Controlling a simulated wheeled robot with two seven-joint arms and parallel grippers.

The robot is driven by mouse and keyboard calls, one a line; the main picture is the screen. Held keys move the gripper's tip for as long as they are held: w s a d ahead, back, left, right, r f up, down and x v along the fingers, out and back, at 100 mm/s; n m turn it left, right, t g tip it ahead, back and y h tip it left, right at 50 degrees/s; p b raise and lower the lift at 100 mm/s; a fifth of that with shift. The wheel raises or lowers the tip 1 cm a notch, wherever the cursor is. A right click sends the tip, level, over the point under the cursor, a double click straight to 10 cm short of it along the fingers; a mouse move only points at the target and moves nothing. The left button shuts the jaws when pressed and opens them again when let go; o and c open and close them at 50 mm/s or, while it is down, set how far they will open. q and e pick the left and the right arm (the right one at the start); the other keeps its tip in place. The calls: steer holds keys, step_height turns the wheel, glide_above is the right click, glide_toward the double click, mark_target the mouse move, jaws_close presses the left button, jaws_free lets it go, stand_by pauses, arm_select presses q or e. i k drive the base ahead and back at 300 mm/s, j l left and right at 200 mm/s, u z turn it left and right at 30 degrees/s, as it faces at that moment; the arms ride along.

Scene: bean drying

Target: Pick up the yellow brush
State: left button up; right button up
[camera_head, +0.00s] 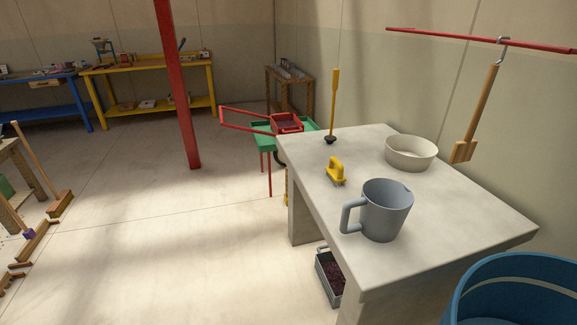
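A small yellow brush (335,172) with a raised handle sits on the pale stone table (310,160), near its left edge. It stands behind and to the left of a grey-blue pitcher (388,210), apart from it. Its bristles are too small to make out. Neither of my grippers shows in the head view.
A tool with an upright yellow handle (334,100) and dark foot stands behind the brush. A white bowl (411,153) is at the back right. A wooden paddle (480,115) hangs from a red bar (470,37). A blue barrel (510,295) stands front right.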

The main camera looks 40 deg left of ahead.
mark_target(335, 172)
steer(key=u, duration=0.75)
steer(key=z, duration=1.4)
steer(key=u, duration=1.4)
steer(key=i+j+z, duration=0.45)
steer(key=j+z, duration=0.15)
steer(key=i+j+z, duration=0.15)
steer(key=j+z, duration=0.15)
steer(key=j, duration=0.2)
steer(key=i+j+z, duration=0.1)
steer(key=j+z, duration=0.2)
steer(key=j, duration=0.15)
steer(key=j+z, duration=0.65)
steer(key=j, duration=0.3)
steer(key=i+j, duration=0.05)
